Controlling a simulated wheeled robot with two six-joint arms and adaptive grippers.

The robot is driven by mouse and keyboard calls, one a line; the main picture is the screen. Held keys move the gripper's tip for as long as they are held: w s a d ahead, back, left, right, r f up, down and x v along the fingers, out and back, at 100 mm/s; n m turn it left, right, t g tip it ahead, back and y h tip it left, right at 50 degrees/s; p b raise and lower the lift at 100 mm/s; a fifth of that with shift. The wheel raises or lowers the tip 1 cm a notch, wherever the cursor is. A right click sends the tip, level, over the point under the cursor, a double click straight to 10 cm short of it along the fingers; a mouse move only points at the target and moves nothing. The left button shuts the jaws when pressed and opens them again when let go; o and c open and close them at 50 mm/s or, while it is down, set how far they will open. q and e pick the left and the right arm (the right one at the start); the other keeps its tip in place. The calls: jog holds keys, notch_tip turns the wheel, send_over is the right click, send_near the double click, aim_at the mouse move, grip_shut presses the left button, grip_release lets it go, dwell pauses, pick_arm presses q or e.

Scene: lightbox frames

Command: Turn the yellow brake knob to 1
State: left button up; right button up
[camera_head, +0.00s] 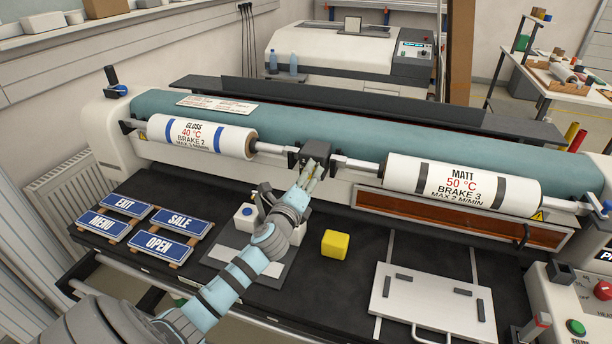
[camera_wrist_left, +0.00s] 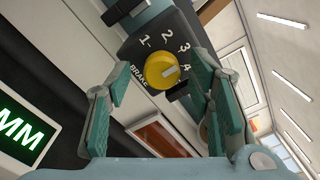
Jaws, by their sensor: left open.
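The yellow brake knob (camera_wrist_left: 160,70) sits on a dark block (camera_wrist_left: 150,40) marked BRAKE, with the numbers 1 to 4 around it. Its pale pointer mark points right and slightly up in the left wrist view, roughly toward the 4. My left gripper (camera_wrist_left: 154,78) is open, with one finger on each side of the knob; I see gaps, so no clear contact. In the head view my left gripper (camera_head: 309,172) reaches the dark block (camera_head: 315,150) between the two rolls, and the knob is mostly hidden there. My right gripper is not in view.
The GLOSS roll (camera_head: 200,136) and MATT roll (camera_head: 462,184) flank the block. A yellow cube (camera_head: 335,243), sign plates (camera_head: 180,221) and a white board with handle (camera_head: 432,300) lie on the black bed. A control box (camera_head: 575,300) stands at the right.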

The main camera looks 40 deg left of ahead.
pick_arm(q)
jog(key=shift+w+r, duration=0.1)
jog(key=shift+w, duration=0.1)
jog(key=shift+c, duration=0.4)
